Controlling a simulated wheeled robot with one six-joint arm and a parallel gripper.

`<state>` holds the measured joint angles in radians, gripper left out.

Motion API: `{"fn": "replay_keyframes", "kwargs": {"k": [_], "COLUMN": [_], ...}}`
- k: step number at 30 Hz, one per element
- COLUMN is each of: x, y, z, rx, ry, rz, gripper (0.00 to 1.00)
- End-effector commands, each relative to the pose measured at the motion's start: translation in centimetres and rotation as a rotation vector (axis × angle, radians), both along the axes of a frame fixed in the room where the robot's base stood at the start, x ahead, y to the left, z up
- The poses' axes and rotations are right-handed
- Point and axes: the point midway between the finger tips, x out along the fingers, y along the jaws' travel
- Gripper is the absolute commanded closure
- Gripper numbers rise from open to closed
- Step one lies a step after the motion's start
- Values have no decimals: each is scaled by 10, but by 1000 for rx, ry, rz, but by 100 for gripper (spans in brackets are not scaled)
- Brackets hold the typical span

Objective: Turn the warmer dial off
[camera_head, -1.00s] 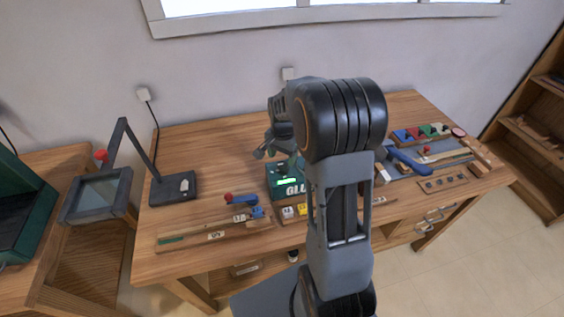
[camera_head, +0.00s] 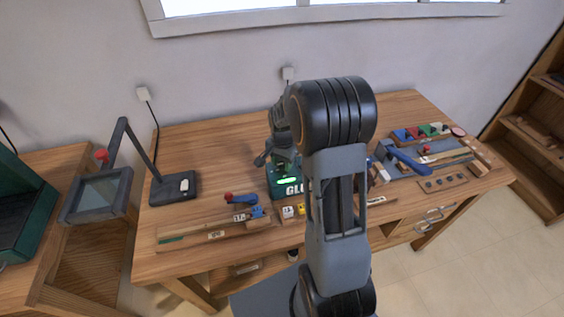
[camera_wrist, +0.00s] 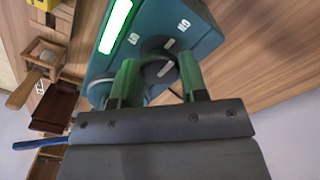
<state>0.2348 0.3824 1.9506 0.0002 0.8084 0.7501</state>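The glue warmer is a dark green box with a bright green lit strip, on the bench behind my arm in the head view (camera_head: 274,188). It fills the upper middle of the wrist view (camera_wrist: 190,28). Its round dark dial (camera_wrist: 158,69) has a light mark, with white lettering beside it. My gripper (camera_wrist: 158,78) has its two green fingers apart, one on each side of the dial. Whether they touch it is unclear. In the head view my gripper (camera_head: 276,160) is just above the warmer, partly hidden by my arm.
A dark lamp-like stand (camera_head: 174,188) is on the bench's left. Coloured pieces and tools (camera_head: 425,133) crowd the right. Bare wood lies left of the warmer.

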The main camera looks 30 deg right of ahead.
Motion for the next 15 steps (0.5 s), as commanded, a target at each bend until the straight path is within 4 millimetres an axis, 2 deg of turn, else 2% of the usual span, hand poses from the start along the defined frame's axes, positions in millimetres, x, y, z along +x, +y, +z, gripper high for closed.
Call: {"fn": "replay_keyframes", "kwargs": {"k": [1,6,15], "x": [0,0,0], "y": [0,0,0], "z": [0,0,0], "rx": [0,0,0], "ry": [0,0,0], "rz": [0,0,47], "gripper": [67,84,84]}}
